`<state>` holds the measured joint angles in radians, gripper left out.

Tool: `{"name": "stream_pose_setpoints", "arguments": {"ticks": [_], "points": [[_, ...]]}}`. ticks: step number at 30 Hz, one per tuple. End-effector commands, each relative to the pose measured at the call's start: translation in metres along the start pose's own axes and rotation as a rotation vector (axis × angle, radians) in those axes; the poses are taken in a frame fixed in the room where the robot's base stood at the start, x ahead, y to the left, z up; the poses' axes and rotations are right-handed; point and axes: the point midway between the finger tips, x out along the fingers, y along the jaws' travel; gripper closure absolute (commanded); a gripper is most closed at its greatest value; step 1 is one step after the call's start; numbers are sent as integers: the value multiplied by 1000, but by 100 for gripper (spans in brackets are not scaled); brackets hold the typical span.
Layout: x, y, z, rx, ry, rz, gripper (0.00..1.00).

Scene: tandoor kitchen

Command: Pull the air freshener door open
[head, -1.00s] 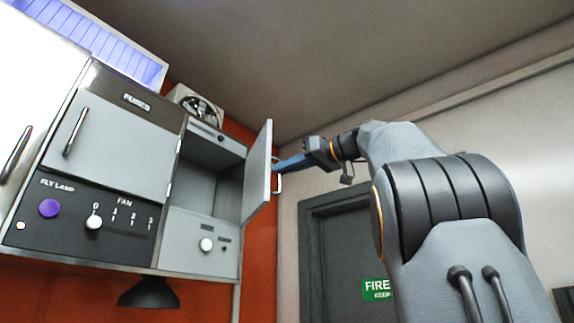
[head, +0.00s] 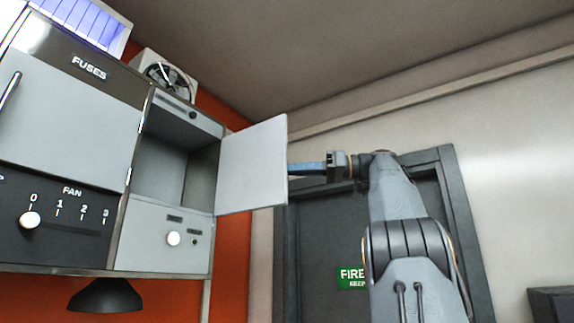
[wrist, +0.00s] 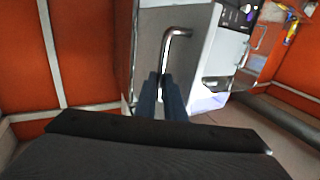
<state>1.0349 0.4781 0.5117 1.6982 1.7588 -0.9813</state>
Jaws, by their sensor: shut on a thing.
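The air freshener door (head: 252,168) is a pale grey panel standing wide open from the right side of its compartment (head: 165,160), which shows a bare interior. In the head view its inner face is turned towards me. My gripper (head: 294,168) is at the door's far right edge, its blue fingers partly hidden behind it. In the wrist view the blue fingers (wrist: 161,82) are shut on the bent metal door handle (wrist: 178,33). The handle's lower part is hidden between the fingers.
A closed FUSES door (head: 70,115) is left of the compartment, above a fan dial (head: 30,220). A panel with a white knob (head: 173,238) lies below the opening. A black lamp shade (head: 105,295) hangs underneath. A dark door (head: 330,235) stands behind my arm.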

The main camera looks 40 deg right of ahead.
Motion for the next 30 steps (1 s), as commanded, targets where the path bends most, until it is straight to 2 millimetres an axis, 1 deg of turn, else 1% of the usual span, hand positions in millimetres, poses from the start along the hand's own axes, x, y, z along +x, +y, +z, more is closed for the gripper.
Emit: {"name": "stream_pose_setpoints", "arguments": {"ticks": [1, 11, 12, 15, 30], "points": [[0, 4, 5, 10, -6, -2, 100], [-2, 4, 6, 10, -6, 0, 100], [-2, 4, 6, 10, -6, 0, 88], [-2, 4, 5, 8, -5, 1, 72], [-6, 2, 1, 2, -2, 7, 72]]}}
